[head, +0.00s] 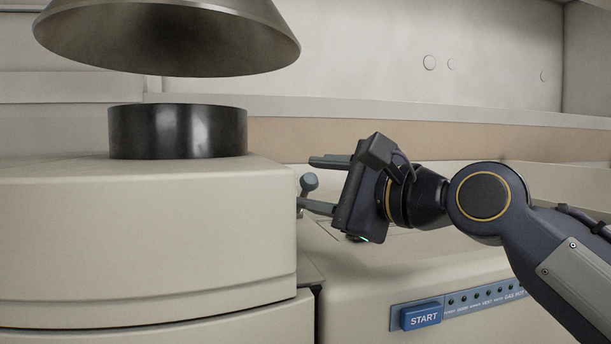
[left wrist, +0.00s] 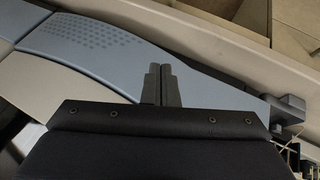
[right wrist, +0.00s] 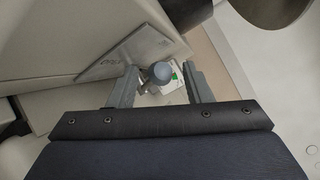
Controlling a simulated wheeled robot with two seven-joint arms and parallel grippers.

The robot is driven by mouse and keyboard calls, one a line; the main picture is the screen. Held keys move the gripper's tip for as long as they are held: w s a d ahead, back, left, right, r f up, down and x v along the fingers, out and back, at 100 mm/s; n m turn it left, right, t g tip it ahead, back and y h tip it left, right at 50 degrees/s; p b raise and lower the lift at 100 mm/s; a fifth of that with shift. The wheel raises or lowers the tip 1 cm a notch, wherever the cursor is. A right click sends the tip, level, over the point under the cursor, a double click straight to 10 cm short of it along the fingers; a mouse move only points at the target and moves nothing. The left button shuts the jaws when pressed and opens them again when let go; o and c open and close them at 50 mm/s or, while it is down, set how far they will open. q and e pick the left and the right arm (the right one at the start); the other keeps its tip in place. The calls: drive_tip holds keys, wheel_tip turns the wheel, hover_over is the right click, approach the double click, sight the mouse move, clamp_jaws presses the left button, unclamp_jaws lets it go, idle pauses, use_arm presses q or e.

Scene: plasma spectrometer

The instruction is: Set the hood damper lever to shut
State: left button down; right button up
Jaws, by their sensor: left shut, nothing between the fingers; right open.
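The damper lever shows as a grey round knob (head: 309,180) on a short stem, at the right side of the large beige housing in the head view. My right gripper (head: 312,185) is open, with one finger above the knob and one below it. In the right wrist view the knob (right wrist: 160,74) sits between the two open fingertips (right wrist: 161,85), with a visible gap on each side. The lever's base is partly hidden. My left gripper (left wrist: 161,72) is shut and empty, and is outside the head view.
A metal hood (head: 165,35) hangs above a black collar (head: 178,131) on the beige housing (head: 150,220). A blue START button (head: 422,317) is on the lower front at right. A blue-grey panel (left wrist: 85,45) lies beyond my left gripper.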

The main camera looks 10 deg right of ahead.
drive_tip(key=shift+x, duration=1.1)
drive_tip(key=shift+c, duration=0.2)
clamp_jaws()
